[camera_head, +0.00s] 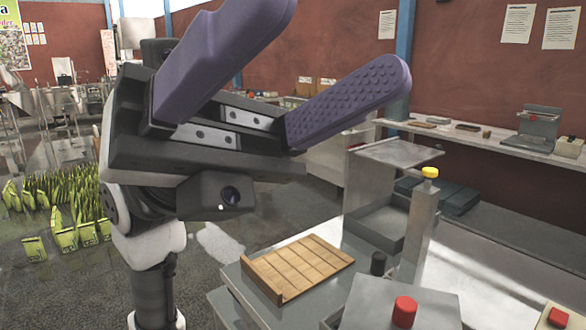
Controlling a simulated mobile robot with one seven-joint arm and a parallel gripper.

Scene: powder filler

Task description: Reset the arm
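My gripper (345,55) fills the upper left of the head view, raised close to the camera. Its two purple fingers, one with a studded inner pad, stand wide apart. Nothing shows between them. My arm bends up from the lower left, and the dark wrist camera housing sits below the fingers. The gripper hides part of the room behind it.
A metal machine table (355,245) stands at lower right, with a slatted wooden board (300,267), a grey tray (372,226), a yellow-capped post (422,215) and a red button (404,311). Green packets (68,200) stand on the floor at left. A wall counter (480,142) runs behind.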

